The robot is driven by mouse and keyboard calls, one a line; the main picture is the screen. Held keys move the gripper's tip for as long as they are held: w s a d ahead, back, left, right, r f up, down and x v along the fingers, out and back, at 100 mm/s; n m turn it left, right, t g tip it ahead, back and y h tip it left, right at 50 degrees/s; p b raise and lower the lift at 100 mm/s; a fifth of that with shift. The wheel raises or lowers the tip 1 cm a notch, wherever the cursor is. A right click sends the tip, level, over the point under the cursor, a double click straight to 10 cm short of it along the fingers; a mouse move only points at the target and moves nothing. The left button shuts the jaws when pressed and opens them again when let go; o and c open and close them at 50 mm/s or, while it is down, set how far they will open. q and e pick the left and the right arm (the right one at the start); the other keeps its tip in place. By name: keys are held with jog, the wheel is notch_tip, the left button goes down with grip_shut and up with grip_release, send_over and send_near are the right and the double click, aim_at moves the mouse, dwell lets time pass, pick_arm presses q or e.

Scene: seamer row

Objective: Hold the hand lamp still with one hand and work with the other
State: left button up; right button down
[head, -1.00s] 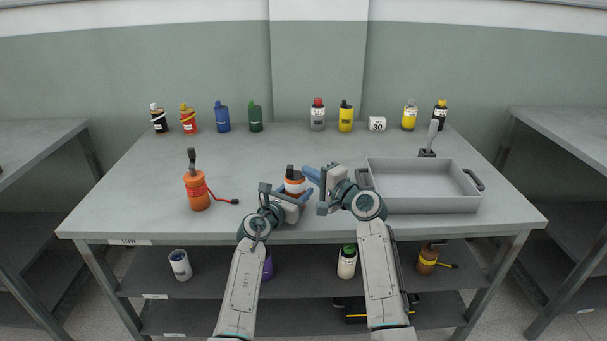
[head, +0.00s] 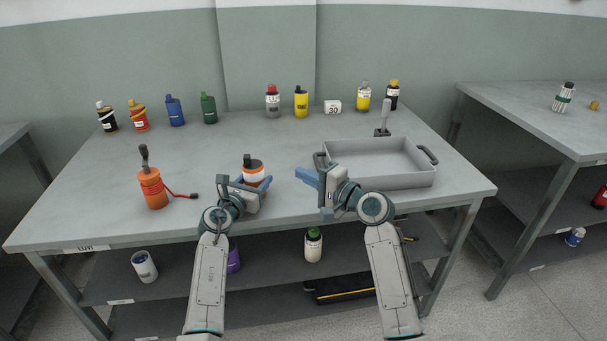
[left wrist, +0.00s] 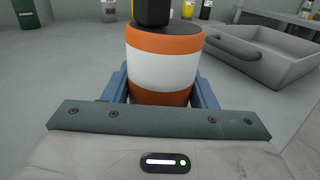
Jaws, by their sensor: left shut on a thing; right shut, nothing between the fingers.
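An orange cylinder with a white band and a black top, seemingly the hand lamp (head: 254,170), stands upright near the table's front edge. My left gripper (head: 254,187) is shut on it from the front. In the left wrist view the blue fingers sit on both sides of the lamp (left wrist: 163,65), low on its body. My right gripper (head: 307,177) is shut and empty, right of the lamp and apart from it.
A grey tray (head: 405,183) with handles lies right of my right gripper, with a dark upright-handled thing (head: 382,131) behind it. Several bottles and a white "30" block (head: 332,106) line the back. The table's middle is clear. Another table (head: 525,105) stands at right.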

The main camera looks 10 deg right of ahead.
pick_arm(q)
jog(key=o, duration=1.1)
jog(key=shift+o, duration=0.2)
